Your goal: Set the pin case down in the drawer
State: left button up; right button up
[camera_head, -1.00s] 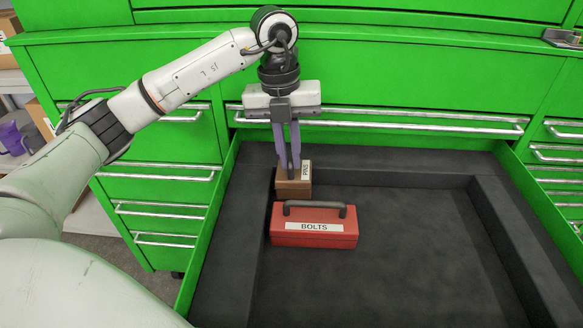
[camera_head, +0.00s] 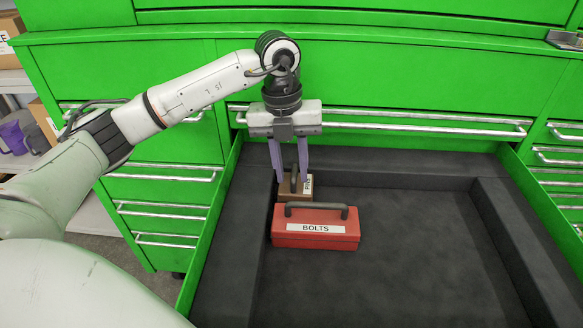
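The pin case (camera_head: 291,194), a small brown box with a white "PINS" label and a dark handle, sits in the back left corner of the open drawer (camera_head: 420,230). My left gripper (camera_head: 292,178) points down over it, its two purple fingers spread apart on either side of the handle. The gripper is open, and the handle shows between the fingers. The lower front of the pin case is hidden behind the red box. My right gripper is not in view.
A red box labelled "BOLTS" (camera_head: 315,238) with a dark handle stands right in front of the pin case. The drawer's middle and right floor is clear. The green cabinet front (camera_head: 400,80) rises behind the drawer.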

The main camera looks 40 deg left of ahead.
aim_at(286, 188)
pick_arm(q)
notch_tip(286, 188, up, 12)
jog(key=shift+s+a+p, duration=0.3)
jog(key=shift+a+p, duration=0.1)
jog(key=shift+a, duration=0.05)
dwell(0.4)
